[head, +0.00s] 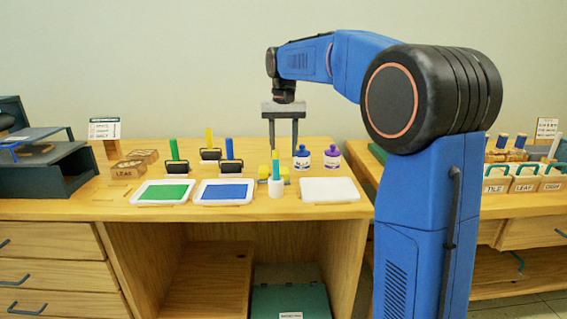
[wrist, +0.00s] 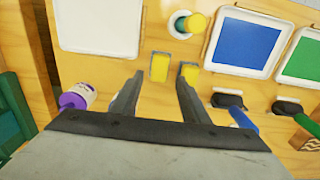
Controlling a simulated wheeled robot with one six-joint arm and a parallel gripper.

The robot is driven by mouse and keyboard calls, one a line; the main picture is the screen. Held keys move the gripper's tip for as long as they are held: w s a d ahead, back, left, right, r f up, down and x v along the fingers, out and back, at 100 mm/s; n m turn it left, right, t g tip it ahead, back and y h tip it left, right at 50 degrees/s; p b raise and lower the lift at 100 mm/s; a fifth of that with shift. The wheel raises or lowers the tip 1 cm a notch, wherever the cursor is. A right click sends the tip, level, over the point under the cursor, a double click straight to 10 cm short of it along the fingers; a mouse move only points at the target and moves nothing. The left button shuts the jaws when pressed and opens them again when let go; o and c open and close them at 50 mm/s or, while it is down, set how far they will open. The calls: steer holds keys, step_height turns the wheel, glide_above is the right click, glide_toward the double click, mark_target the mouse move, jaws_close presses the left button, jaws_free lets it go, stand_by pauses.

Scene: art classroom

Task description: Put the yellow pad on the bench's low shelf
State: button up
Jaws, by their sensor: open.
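Yellow blocks, which I take for the yellow pad (wrist: 159,68), lie on the bench top; the wrist view shows two yellow parts, and I cannot tell whether they are joined. In the head view the yellow pad (head: 264,172) is partly hidden behind a white cup. My gripper (head: 283,147) is open and empty, pointing down above the bench; its fingertips (wrist: 158,80) are near the yellow parts in the wrist view. The bench's low shelf (head: 212,278) is a wooden board in the opening under the top, with clear surface showing.
The white cup (head: 275,188) with an upright tool stands just in front of the pad. Blue (head: 226,191), green and white trays line the front edge. A teal box (head: 290,302) sits low beside the shelf.

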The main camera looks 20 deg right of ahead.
step_height(320, 180, up, 3)
steer(key=shift+r, duration=0.2)
steer(key=shift+o, duration=0.4)
steer(key=shift+s+r, duration=0.15)
steer(key=shift+r, duration=0.2)
steer(key=t+h, duration=0.1)
steer(key=t, duration=0.3)
glide_toward(283, 169)
steer(key=x, duration=0.4)
steer(key=shift+s+d+f, duration=0.15)
steer(key=shift+f, duration=0.2)
steer(key=shift+x, duration=2.95)
steer(key=shift+r, duration=0.1)
steer(key=c, duration=0.9)
